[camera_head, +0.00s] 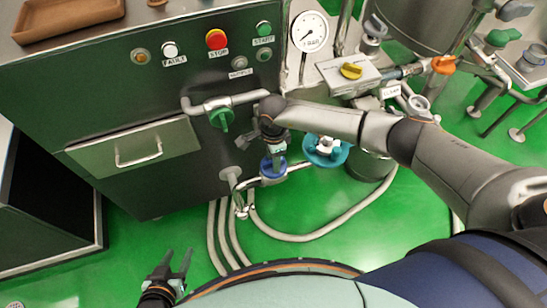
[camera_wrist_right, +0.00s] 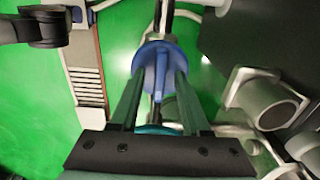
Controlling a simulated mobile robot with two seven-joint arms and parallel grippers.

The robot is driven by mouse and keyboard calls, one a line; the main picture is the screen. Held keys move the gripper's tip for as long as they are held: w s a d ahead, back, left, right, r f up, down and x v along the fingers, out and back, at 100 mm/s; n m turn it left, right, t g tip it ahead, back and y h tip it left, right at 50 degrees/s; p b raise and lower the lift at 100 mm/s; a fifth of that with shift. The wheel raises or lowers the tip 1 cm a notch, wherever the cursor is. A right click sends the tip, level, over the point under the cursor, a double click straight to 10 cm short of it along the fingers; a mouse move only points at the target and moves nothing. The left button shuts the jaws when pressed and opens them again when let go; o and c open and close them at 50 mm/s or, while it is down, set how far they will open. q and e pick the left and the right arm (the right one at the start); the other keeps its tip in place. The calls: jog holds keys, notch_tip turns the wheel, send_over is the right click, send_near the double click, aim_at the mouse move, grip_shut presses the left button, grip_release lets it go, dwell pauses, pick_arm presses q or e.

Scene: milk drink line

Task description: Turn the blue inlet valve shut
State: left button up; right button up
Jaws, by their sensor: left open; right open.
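The blue inlet valve (camera_head: 273,168) sits on a low pipe at the foot of the steel cabinet. In the right wrist view its round blue disc (camera_wrist_right: 148,60) has a raised blue bar down the middle. My right gripper (camera_head: 271,152) is over the valve, and its arm hides part of it in the head view. In the right wrist view the two fingers of my right gripper (camera_wrist_right: 158,75) are open, one on each side of the bar, with gaps showing. My left gripper (camera_head: 178,264) is open and empty over the floor at the lower left.
A green-handled valve (camera_head: 222,118) sticks out of the cabinet (camera_head: 90,75) above. A teal wheel (camera_head: 340,155) is close on the right of the blue valve. Pale hoses (camera_head: 320,232) curve over the green floor. Red stop (camera_head: 216,39) and green start (camera_head: 264,28) buttons are on the panel.

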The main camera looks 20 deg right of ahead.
grip_shut()
dwell(0.4)
jog(key=shift+m, duration=0.3)
jog(key=m, duration=1.2)
jog(key=shift+m+p, duration=0.3)
jog(key=shift+p, duration=0.1)
jog(key=m+p, duration=0.1)
jog(key=m, duration=0.3)
jog(key=shift+m, duration=0.3)
